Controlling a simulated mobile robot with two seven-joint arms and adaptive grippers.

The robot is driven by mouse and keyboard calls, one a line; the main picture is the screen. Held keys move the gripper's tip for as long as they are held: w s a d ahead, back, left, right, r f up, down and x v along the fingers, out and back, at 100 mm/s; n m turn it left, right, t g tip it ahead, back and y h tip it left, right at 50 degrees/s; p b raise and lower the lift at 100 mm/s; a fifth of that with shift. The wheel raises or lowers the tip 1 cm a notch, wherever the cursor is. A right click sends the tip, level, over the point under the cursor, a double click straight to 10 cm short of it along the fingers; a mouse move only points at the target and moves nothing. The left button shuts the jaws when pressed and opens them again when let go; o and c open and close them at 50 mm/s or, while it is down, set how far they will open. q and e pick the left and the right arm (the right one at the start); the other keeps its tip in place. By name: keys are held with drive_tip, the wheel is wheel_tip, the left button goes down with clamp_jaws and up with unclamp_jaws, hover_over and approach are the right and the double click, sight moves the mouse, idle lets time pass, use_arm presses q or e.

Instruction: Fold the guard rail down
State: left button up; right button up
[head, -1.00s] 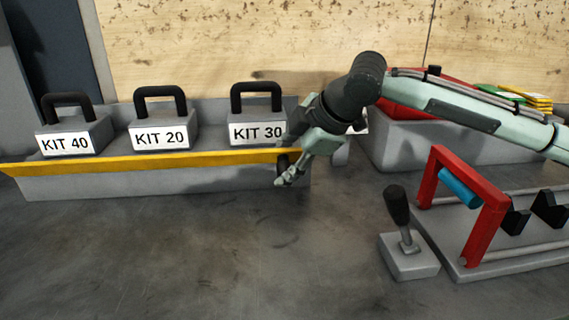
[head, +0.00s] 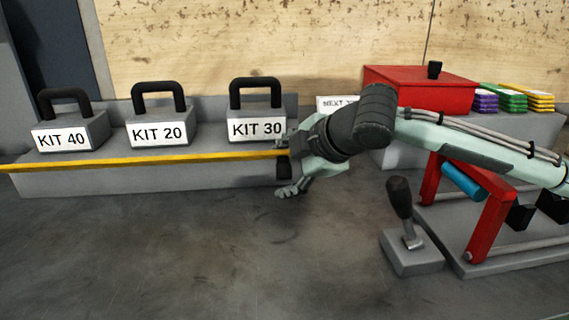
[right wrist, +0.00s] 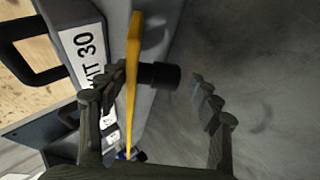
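The yellow guard rail (head: 140,159) runs along the front of the grey kit shelf, seen nearly edge-on as a thin strip. A black handle (head: 283,168) sticks out from its right end. My right gripper (head: 287,172) is at that end. In the right wrist view the fingers of my right gripper (right wrist: 158,90) are spread, one on each side of the rail (right wrist: 132,70) and the black handle (right wrist: 160,76). The handle shows a gap to the right finger; contact on the left side cannot be told. My left gripper is not in view.
Boxes KIT 40 (head: 70,133), KIT 20 (head: 160,130) and KIT 30 (head: 256,125) stand on the shelf behind the rail. A black lever (head: 400,200) and a red frame (head: 490,220) stand at right. The table front (head: 180,260) is clear.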

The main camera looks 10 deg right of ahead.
drive_tip(key=shift+w+r, duration=0.1)
drive_tip(key=shift+r, duration=0.05)
idle(0.3)
drive_tip(key=shift+d+r, duration=0.15)
drive_tip(key=v, duration=1.1)
drive_tip(key=shift+s, duration=0.35)
drive_tip(key=shift+d+r, duration=0.1)
drive_tip(key=shift+r, duration=0.05)
